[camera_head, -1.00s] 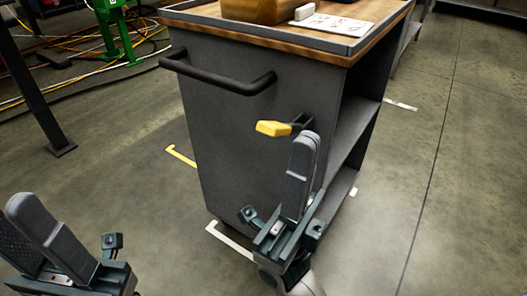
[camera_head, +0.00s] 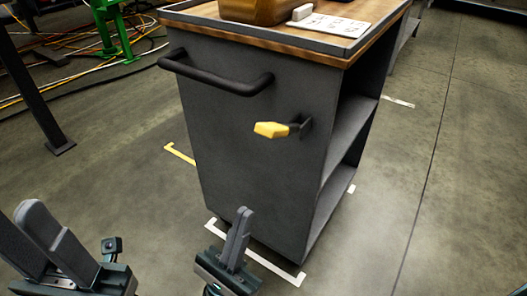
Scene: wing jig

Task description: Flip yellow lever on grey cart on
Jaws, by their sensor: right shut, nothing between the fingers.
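The grey cart (camera_head: 250,170) stands in the middle of the head view. Its yellow lever (camera_head: 271,130) sticks out from a dark mount on the front panel, near the right edge, and points left, roughly level. My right gripper (camera_head: 241,214) is shut and empty, low in front of the cart's bottom edge, below the lever and apart from it. My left gripper (camera_head: 18,210) is at the lower left corner, away from the cart. Its fingers look spread, with nothing seen between them; part of it is cut off by the frame.
A black handle bar (camera_head: 215,76) juts from the cart's upper front. A brown container (camera_head: 258,10) and a white card (camera_head: 328,24) lie on the cart top. A dark post (camera_head: 35,90), a green stand (camera_head: 112,30) and cables are at left. Floor to the right is clear.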

